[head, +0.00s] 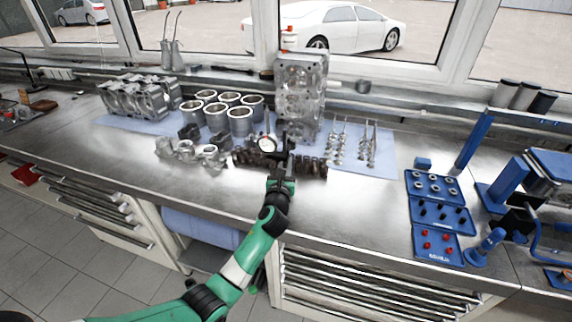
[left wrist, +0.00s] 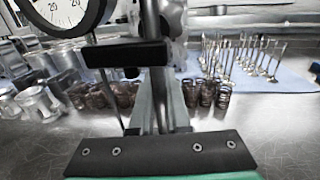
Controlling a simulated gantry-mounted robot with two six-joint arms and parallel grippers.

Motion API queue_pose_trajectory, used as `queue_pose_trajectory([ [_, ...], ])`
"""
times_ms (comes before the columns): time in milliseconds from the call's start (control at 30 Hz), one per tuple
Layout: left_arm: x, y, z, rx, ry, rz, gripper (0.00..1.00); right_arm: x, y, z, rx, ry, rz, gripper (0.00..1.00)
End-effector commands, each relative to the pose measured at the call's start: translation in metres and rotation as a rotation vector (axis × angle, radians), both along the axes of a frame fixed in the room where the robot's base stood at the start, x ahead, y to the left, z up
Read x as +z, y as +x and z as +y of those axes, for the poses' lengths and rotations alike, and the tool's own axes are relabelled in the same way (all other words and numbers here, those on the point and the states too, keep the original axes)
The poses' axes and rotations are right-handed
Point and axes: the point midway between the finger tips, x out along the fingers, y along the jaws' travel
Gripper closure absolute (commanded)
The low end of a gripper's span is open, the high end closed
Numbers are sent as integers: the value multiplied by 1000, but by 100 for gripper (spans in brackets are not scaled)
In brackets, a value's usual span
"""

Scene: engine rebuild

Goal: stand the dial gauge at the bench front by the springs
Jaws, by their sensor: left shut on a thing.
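The dial gauge (head: 267,144) has a round white face with a dark rim. Its face is partly cut off at the top left of the left wrist view (left wrist: 62,12). My left gripper (head: 284,165) is shut on the gauge's stand, with the dial to the left of the grip. The gauge is over the row of dark coil springs (head: 312,167) near the front of the parts; they also show behind the stand in the left wrist view (left wrist: 207,93). Whether the stand's base touches anything is hidden. My right gripper is not in view.
Silver pistons (head: 178,150) are left of the springs, with cylinder liners (head: 217,116) behind. A cylinder head (head: 301,92) stands at the back and valves (head: 371,146) stand to the right. A blue tray (head: 437,218) lies further right. The bench front (head: 345,205) is clear.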

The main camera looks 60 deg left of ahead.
Motion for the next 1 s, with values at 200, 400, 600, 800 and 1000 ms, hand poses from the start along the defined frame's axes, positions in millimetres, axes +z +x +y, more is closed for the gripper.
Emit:
queue_pose_trajectory([
  [200,2,1,0,-1,6,-6,100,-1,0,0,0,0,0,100],
  [400,0,1,0,-1,5,-6,100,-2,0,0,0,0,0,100],
  [600,-2,1,0,-1,5,-5,71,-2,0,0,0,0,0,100],
  [800,-3,0,0,0,2,-2,50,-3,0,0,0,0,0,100],
  [1000,-8,-1,-1,1,-4,4,50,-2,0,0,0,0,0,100],
])
